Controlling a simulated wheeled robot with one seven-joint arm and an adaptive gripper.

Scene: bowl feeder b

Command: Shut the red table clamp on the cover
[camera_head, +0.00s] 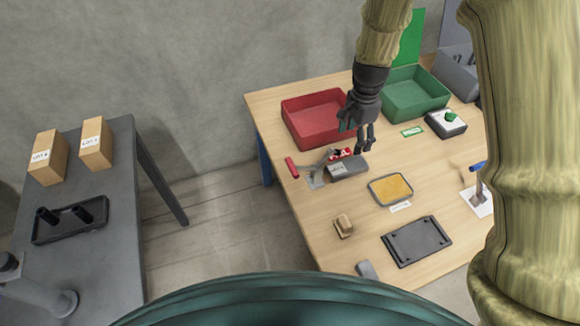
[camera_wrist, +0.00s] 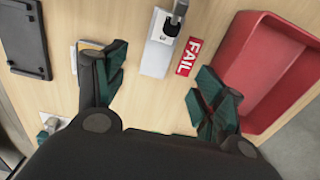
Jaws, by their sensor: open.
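The red table clamp (camera_head: 316,180) stands at the left edge of the wooden table, its red handle (camera_head: 291,167) sticking out to the left. The grey cover (camera_head: 349,168) with a white label sits just right of it. In the wrist view, the pale cover block (camera_wrist: 158,52) shows with a dark metal clamp part (camera_wrist: 173,24) at its upper end; the red handle is out of that view. My gripper (camera_head: 366,143) is open and empty, above and just right of the cover. Its spread fingers (camera_wrist: 160,76) show in the wrist view. Whether the clamp presses the cover is unclear.
A red bin (camera_head: 287,122) and a green bin (camera_head: 424,113) stand behind. A FAIL label (camera_wrist: 188,56) lies beside the cover. A yellow-filled tray (camera_head: 390,189), black plate (camera_head: 416,241), brown block (camera_head: 343,226) and blue-handled clamp (camera_head: 480,185) occupy the front and right.

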